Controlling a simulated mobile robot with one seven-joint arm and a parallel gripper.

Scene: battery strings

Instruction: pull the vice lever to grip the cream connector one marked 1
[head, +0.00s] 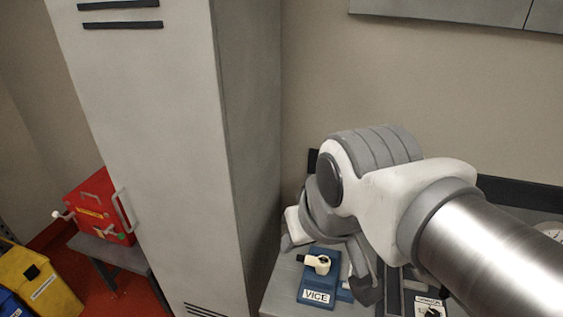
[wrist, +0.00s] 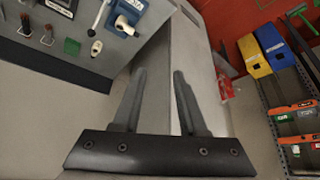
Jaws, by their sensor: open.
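The blue vice (head: 333,272), labelled VICE, stands on the grey bench, and it also shows at the top of the wrist view (wrist: 125,10). In the wrist view a cream piece (wrist: 124,27) sits at the vice. A thin metal rod beside it (wrist: 99,15) may be the lever; I cannot tell. My gripper (head: 328,270) is open and empty in front of the vice in the head view. Its spread fingers (wrist: 158,72) point at the locker side in the wrist view.
A tall grey locker (head: 160,150) stands left of the bench. A red box (head: 100,208) sits on a small stand, with yellow (head: 38,278) and blue bins nearby. A loose cream oval piece (wrist: 96,48) and a green block (wrist: 72,46) lie on the bench.

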